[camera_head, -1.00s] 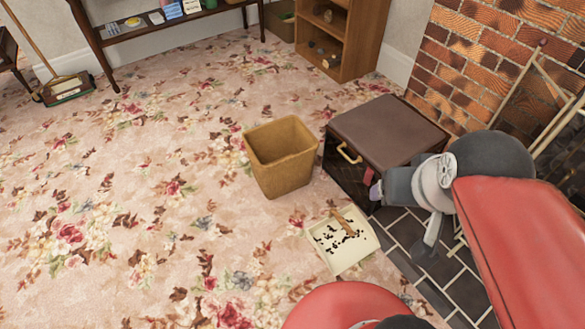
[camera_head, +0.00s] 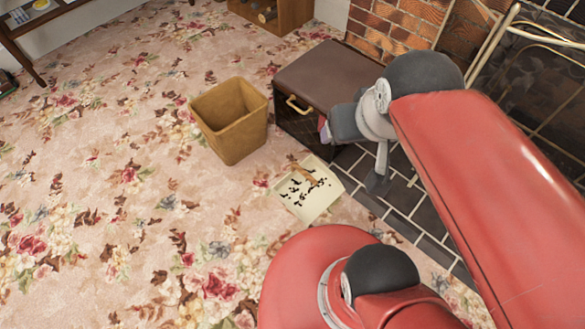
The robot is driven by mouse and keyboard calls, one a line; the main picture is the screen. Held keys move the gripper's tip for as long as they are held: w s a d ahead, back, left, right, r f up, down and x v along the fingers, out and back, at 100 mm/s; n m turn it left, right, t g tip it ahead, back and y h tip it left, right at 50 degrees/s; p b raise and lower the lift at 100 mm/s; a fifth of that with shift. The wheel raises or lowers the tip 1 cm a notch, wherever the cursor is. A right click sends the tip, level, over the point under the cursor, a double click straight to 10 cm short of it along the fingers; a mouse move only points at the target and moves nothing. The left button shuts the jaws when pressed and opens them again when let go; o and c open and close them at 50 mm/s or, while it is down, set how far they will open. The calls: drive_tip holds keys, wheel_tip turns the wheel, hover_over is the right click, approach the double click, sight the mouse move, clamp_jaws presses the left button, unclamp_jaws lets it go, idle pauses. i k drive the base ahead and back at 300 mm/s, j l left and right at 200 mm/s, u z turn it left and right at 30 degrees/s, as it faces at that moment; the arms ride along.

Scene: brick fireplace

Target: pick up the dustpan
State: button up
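The dustpan (camera_head: 318,203) is a cream, shallow pan lying on the floral carpet in the head view. Dark bits are scattered in it, and a brown handle-like part (camera_head: 303,172) shows at its far side. My gripper (camera_head: 373,180) hangs at the end of my red arm, to the right of the dustpan and apart from it, over the dark tiles. Its fingers are small and partly hidden, so I cannot tell if they are open or shut.
A tan bin (camera_head: 230,125) stands on the carpet behind and left of the dustpan. A brown box with a gold handle (camera_head: 315,82) sits behind the dustpan by the brick fireplace (camera_head: 400,32). Dark hearth tiles (camera_head: 405,195) lie to the right. Carpet at left is clear.

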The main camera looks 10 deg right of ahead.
sight(319, 199)
drive_tip(key=i+j+z, duration=0.15)
drive_tip(key=j, duration=0.35)
drive_tip(key=i+j+z, duration=0.2)
drive_tip(key=j, duration=0.35)
drive_tip(key=j+z, duration=0.15)
drive_tip(key=j, duration=0.4)
drive_tip(key=i+j+z, duration=0.15)
drive_tip(key=j, duration=0.4)
